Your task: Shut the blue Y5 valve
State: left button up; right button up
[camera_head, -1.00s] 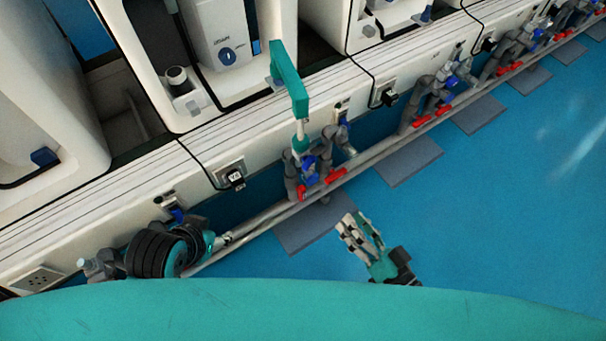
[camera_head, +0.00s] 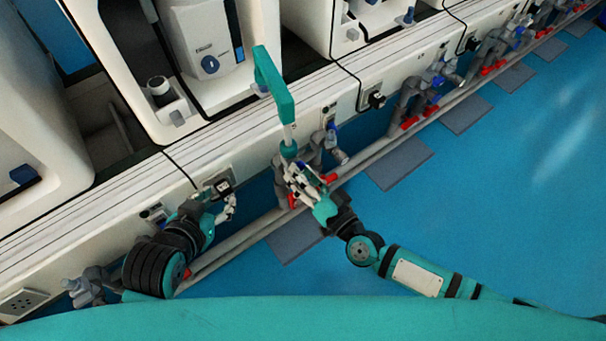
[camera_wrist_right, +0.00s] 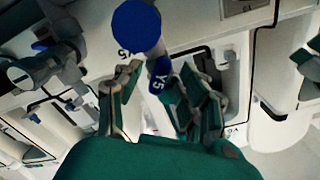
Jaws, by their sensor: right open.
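My right gripper (camera_head: 298,178) is at the grey pipework in the head view and hides most of this valve there. In the right wrist view my right gripper (camera_wrist_right: 160,80) is open, with the blue handle showing between its fingers. Contact cannot be told. My left gripper (camera_head: 228,207) is near the bench front at the left; its finger opening is too small to judge.
Red handles (camera_head: 328,178) sit beside the valve. A long grey pipe (camera_head: 385,143) runs along the bench front. More valve groups (camera_head: 420,95) lie to the upper right.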

jog(key=shift+c, duration=0.2)
grip_shut()
pick_arm(q)
jog(key=shift+w, duration=0.1)
pick_arm(e)
jog(key=shift+m, duration=1.3)
jog(key=shift+m+b, duration=0.3)
jog(key=shift+m, duration=0.6)
jog(key=m, duration=0.3)
jog(key=shift+m+b, duration=0.3)
jog(key=shift+b, duration=0.1)
pick_arm(q)
jog(key=w+d+r+t+h, duration=0.1)
jog(key=w+d+r+t, duration=0.1)
jog(key=w+r+t, duration=0.3)
jog(key=shift+d+r+t+h+b, duration=0.25)
jog(key=shift+r+t+h+b, duration=0.15)
jog(key=shift+r, duration=1.1)
pick_arm(e)
jog(key=shift+m, duration=1.6)
